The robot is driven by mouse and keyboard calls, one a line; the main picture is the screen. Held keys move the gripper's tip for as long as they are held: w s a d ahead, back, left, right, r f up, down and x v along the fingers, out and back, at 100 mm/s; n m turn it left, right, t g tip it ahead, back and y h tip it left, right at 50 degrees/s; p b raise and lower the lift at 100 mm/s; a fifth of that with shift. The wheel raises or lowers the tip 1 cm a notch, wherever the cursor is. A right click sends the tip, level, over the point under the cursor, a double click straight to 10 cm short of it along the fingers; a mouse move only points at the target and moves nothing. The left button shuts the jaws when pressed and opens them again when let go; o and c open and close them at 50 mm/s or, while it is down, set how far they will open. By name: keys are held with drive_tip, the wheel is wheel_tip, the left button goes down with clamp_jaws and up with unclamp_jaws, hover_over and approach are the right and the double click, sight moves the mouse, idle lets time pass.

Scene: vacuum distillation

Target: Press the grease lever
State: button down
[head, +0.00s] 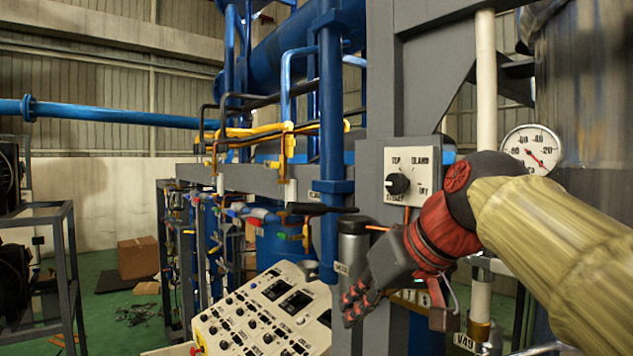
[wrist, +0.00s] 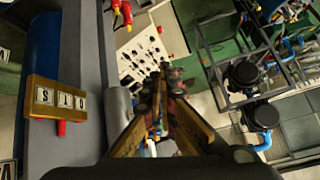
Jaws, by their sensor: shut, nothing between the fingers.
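My gripper (head: 354,303) is in the right half of the head view, its red-and-dark fingers pointing down and left. The fingers are closed together and empty. They also show closed in the wrist view (wrist: 165,78). A black lever-like bar (head: 318,208) sticks out to the left near the top of a grey cylinder (head: 352,250). It may be the grease lever, but no label confirms this. The bar is above and left of my fingers and apart from them. I cannot make out the bar in the wrist view.
A sloped white control panel (head: 265,310) stands left of my gripper and shows beyond the fingers in the wrist view (wrist: 140,48). A grey column (head: 385,100) carries a knob box (head: 410,180). A gauge (head: 532,150) is at right.

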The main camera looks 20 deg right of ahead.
drive_tip(key=w+d+r+n+t+y+p, duration=0.1)
drive_tip(key=r+p, duration=0.4)
drive_tip(key=r, duration=0.8)
drive_tip(key=w+d+r+n+t+y+p, duration=0.1)
drive_tip(key=w+r+p, duration=0.3)
drive_tip(key=r, duration=1)
drive_tip(key=shift+r+n+p, duration=0.2)
drive_tip(key=shift+n+p, duration=0.15)
drive_tip(key=shift+n, duration=0.15)
drive_tip(key=shift+w+d+f, duration=0.1)
drive_tip(key=shift+w, duration=0.05)
drive_tip(key=p, duration=0.2)
hover_over(325, 208)
drive_tip(key=s+a, duration=0.1)
drive_tip(key=s, duration=0.1)
wheel_tip(325, 208, down, 5)
drive_tip(key=f, duration=0.2)
drive_tip(key=a+f, duration=0.1)
drive_tip(key=f, duration=0.1)
drive_tip(key=shift+w+f, duration=0.15)
